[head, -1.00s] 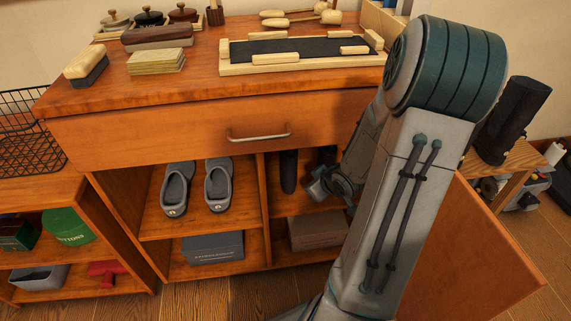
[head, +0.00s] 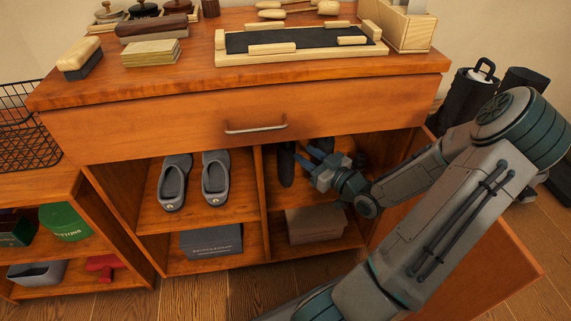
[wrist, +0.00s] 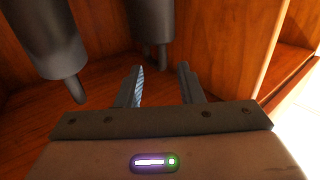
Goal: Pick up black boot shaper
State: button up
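A black boot shaper (head: 286,166) stands upright in the upper right cubby of the wooden cabinet. A second dark upright shape (head: 324,146) is behind my gripper, partly hidden. The wrist view shows two dark cylinders with narrower ends, one at the left (wrist: 47,38) and one at top centre (wrist: 150,22), both cut off by the frame. My gripper (head: 308,167) is inside the cubby opening, close to the shapers. In the wrist view its two fingers (wrist: 160,70) are apart with nothing between them; the centre cylinder is beyond the fingertips.
Grey slippers (head: 194,180) sit in the left cubby. Boxes (head: 211,241) fill the lower shelf. The cabinet's right door (head: 470,245) stands open beneath my arm. Dark cylinders (head: 462,98) stand at the right. The top holds brushes and a wooden tray (head: 300,58).

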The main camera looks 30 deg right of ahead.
aim_at(290, 143)
jog(key=x, duration=0.2)
jog(key=shift+w+a+b, duration=0.1)
jog(key=shift+w+b, duration=0.2)
jog(key=shift+w, duration=0.05)
jog(key=b+x, duration=0.2)
jog(key=x, duration=0.2)
jog(key=shift+a, duration=0.15)
jog(key=shift+w+a+r+b, duration=0.2)
jog(key=shift+w+b, duration=0.1)
jog(key=shift+w, duration=0.25)
jog(key=shift+d, duration=0.1)
grip_shut()
